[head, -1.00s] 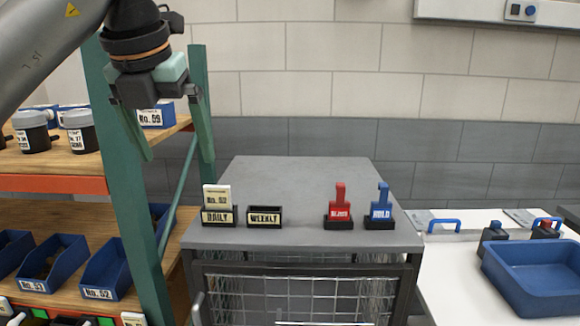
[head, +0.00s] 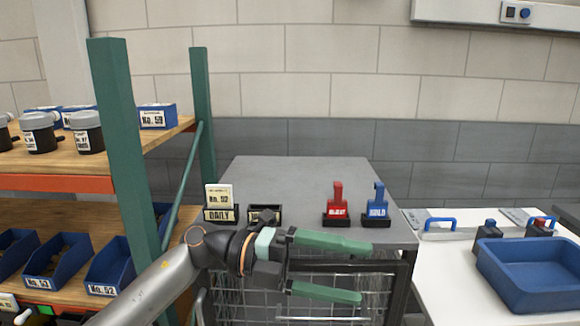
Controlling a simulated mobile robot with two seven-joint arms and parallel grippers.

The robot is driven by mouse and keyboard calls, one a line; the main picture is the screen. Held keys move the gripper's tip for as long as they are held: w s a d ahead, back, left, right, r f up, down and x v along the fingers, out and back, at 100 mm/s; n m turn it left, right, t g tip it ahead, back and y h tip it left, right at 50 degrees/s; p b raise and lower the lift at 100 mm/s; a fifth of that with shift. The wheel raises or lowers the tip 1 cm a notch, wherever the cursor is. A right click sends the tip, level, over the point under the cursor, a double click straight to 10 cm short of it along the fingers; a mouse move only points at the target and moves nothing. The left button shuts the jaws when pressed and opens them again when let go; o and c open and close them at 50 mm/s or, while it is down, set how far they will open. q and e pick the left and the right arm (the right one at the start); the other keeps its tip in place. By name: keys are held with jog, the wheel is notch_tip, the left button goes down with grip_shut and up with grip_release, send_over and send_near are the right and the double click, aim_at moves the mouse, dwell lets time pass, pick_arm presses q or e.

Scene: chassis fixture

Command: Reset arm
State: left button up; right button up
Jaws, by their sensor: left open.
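My left arm comes in from the lower left. My left gripper (head: 345,270) is open and empty, its two green fingers pointing right in front of the grey cart's (head: 295,178) front edge. My right gripper is out of view. On the cart top stand a black DAILY holder (head: 220,215) with a No. 52 card (head: 218,196) upright in it, and a second black holder (head: 265,213) partly covered by my left wrist. A red stamp-like piece (head: 337,205) and a blue HOLD piece (head: 377,205) stand on black bases to the right.
A shelf with green posts (head: 120,140) and blue bins (head: 58,268) stands at left. A white table (head: 450,275) with a blue tray (head: 535,270) is at right. The back of the cart top is clear.

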pick_arm(q)
jog(key=w+a+f+n+t+y, duration=0.3)
jog(key=a+f+n+t, duration=0.3)
jog(key=f+n+t, duration=0.65)
jog(key=w+a+f+n+t+y, duration=0.3)
jog(key=a+f+n+t, duration=0.55)
jog(key=n, duration=0.75)
jog(key=s+a+f+n+g+y, duration=0.3)
jog(key=s+a+f+n+y, duration=0.1)
jog(key=s+f, duration=0.6)
jog(key=s+a+f+n+g+y+p, duration=0.1)
jog(key=s+a+f+n+g+y, duration=0.3)
jog(key=s+f, duration=0.7)
notch_tip(320, 180, down, 3)
jog(key=shift+a+f+n+g+y, duration=0.1)
jog(key=shift+a+n+g+y, duration=0.3)
jog(key=shift+a, duration=0.4)
jog(key=shift+a, duration=0.1)
